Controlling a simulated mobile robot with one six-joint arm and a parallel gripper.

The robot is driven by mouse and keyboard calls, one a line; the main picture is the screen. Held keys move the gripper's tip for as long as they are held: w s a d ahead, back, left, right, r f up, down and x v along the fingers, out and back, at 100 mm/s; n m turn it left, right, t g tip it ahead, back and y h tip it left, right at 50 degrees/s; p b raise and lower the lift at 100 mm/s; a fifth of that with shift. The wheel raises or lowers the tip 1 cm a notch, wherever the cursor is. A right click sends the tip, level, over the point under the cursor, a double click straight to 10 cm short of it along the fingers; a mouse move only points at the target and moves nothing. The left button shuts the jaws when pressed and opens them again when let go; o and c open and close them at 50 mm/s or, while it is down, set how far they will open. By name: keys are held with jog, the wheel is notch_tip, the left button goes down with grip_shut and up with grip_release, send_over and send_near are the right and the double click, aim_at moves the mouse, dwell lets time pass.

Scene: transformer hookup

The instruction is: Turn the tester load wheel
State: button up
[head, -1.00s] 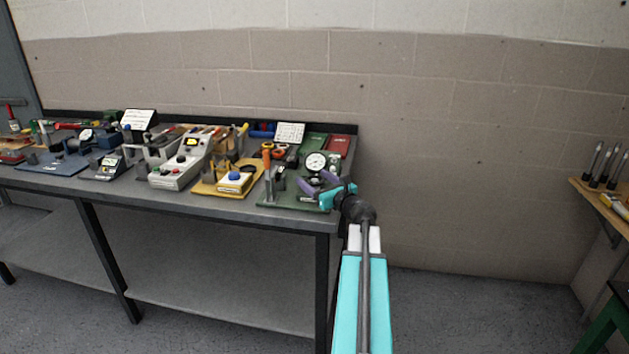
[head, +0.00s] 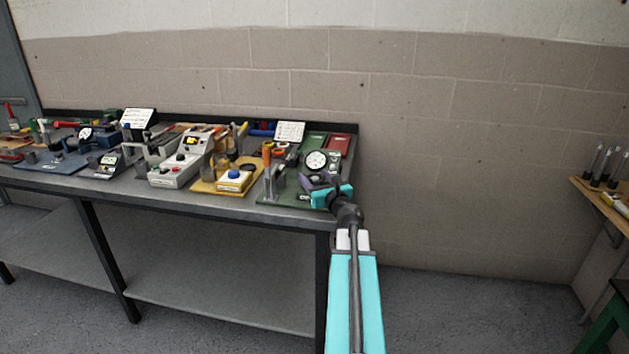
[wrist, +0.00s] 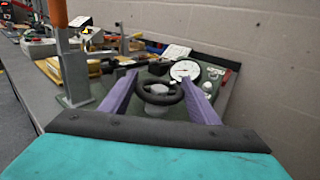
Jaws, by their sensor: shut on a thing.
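The tester load wheel (wrist: 158,89) is a dark ring with a grey hub, in the middle of the wrist view. It stands on the green tester base (head: 270,198) at the right end of the bench. A round white dial gauge (wrist: 185,70) sits just behind it and also shows in the head view (head: 316,161). My gripper (wrist: 158,80) has its two purple fingers on either side of the wheel, shut on its rim. In the head view my gripper (head: 316,183) hides the wheel.
A grey post with an orange top (wrist: 72,62) rises from the base, left of my gripper. A yellow tray with a blue-buttoned box (head: 234,178) and a grey control box (head: 175,172) stand further left.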

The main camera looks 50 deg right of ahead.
jog(key=shift+m+g+h+b, duration=0.3)
jog(key=shift+m+g+h, duration=0.5)
jog(key=shift+m+h, duration=0.5)
jog(key=shift+m+g+h, duration=0.7)
jog(key=shift+g+h, duration=0.2)
jog(key=shift+h, duration=0.4)
jog(key=shift+m+g+h+b, duration=0.35)
jog(key=shift+m+g+h, duration=1)
jog(key=shift+g, duration=0.25)
jog(key=shift+w+d+r+m+g+h, duration=0.1)
jog(key=shift+m+g+h, duration=0.7)
jog(key=shift+g, duration=0.45)
jog(key=shift+m+g+h, duration=0.45)
jog(key=shift+m+g, duration=0.5)
jog(key=shift+g, duration=0.3)
jog(key=shift+m+g+p, duration=0.3)
jog(key=shift+m+g, duration=0.5)
jog(key=shift+g, duration=0.4)
jog(key=shift+g+h, duration=0.3)
jog(key=shift+g, duration=0.1)
jog(key=shift+s, duration=0.2)
